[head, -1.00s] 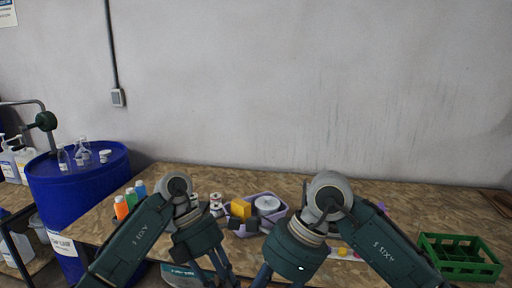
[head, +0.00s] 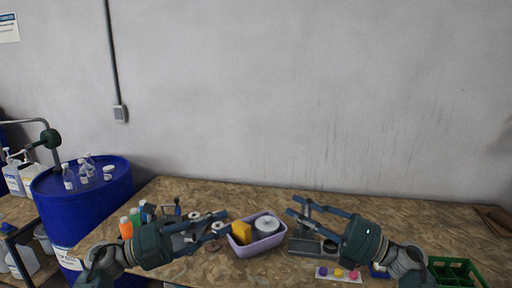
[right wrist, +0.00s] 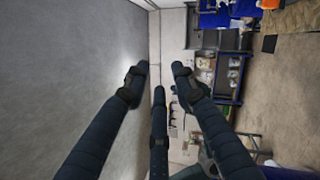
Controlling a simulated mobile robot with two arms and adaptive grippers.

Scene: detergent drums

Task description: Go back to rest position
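My left gripper (head: 222,222) is over the table, pointing right toward a lilac tub, with its fingers apart. White and metal round parts show beside and behind its fingers; I see nothing clearly held. My right gripper (head: 295,206) points left from the other side of the tub, its fingers spread. In the right wrist view its fingers (right wrist: 157,82) are apart with nothing between them.
The wooden table (head: 430,222) runs along a bare wall. Orange (head: 126,228) and green bottles stand left. A blue drum (head: 85,200) with clear bottles is further left. A green crate (head: 452,272) is at the right. A white strip with coloured pieces (head: 338,274) lies in front.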

